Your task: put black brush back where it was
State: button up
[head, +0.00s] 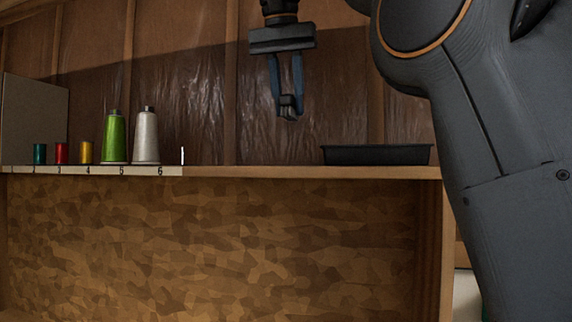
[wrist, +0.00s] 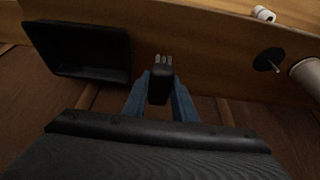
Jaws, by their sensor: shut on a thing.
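My gripper (head: 286,98) has blue fingers and hangs above the shelf, left of the black tray and right of the white cone. It is shut on the black brush (head: 288,108), which also shows between the fingertips in the wrist view (wrist: 160,87). The brush has a dark body with paler tufts at its end. It is held in the air, apart from the shelf. The black tray (head: 376,155) stands on the right part of the shelf. In the wrist view the tray (wrist: 82,72) is at the upper left and its visible inside looks empty.
A green cone (head: 114,138), a white cone (head: 146,138) and several small spools stand on the left of the shelf (head: 255,171), behind a numbered strip. In the wrist view, a dark disc with a pin (wrist: 268,60) and a small white cylinder (wrist: 264,14) show. The middle shelf is clear.

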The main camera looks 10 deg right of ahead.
aim_at(285, 112)
jog(key=shift+f, duration=4.9)
jog(key=shift+f, duration=0.1)
jog(key=o, duration=1)
jog(key=b+v, duration=0.1)
jog(key=v, duration=0.9)
jog(key=shift+r, duration=0.4)
jog(key=shift+v, duration=0.8)
jog(key=shift+s, duration=0.1)
jog(key=shift+s+f, duration=0.1)
